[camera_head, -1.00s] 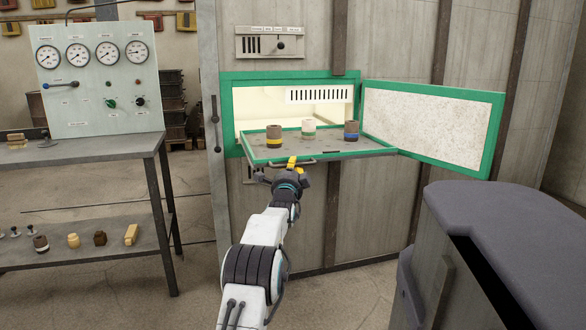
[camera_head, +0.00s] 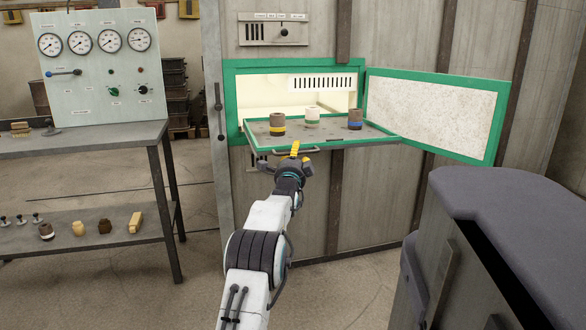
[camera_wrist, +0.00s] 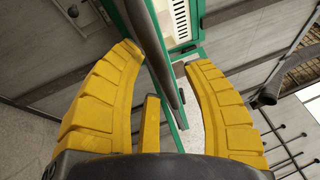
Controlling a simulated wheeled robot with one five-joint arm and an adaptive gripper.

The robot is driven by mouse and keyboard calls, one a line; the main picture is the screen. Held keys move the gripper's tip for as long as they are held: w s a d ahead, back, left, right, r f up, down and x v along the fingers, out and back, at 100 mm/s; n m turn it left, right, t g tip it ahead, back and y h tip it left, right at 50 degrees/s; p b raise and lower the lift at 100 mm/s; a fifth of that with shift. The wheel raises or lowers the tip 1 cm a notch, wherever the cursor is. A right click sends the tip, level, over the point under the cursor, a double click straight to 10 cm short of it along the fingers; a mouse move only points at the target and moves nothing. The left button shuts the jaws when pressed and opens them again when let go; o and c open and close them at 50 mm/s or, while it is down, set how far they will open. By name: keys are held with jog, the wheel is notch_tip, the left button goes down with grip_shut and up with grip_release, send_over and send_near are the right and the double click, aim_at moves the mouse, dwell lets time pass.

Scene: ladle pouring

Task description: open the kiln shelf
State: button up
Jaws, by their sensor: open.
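The kiln shelf (camera_head: 352,137) is a grey tray with a green rim, standing out of the green-framed kiln opening (camera_head: 232,100) in the head view. Three small banded pots stand on it: a brown one with a yellow band (camera_head: 277,125), a pale one with a green band (camera_head: 312,117) and a brown one with a blue band (camera_head: 355,119). My gripper (camera_head: 300,154) is open at the grey handle (camera_head: 313,150) on the shelf's front. In the wrist view the handle bar (camera_wrist: 160,45) runs between the spread yellow fingers (camera_wrist: 163,58); contact is unclear.
The kiln door (camera_head: 432,112) stands open to the right. A gauge panel (camera_head: 98,62) stands on a grey bench (camera_head: 75,143) at the left, with small items on its lower shelf. A dark bulky body (camera_head: 500,220) fills the lower right. Floor is clear beside my arm.

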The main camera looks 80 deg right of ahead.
jog(key=a+f, duration=0.2)
jog(key=a, duration=0.9)
jog(key=shift+a, duration=0.25)
jog(key=shift+w, duration=0.1)
dwell(0.8)
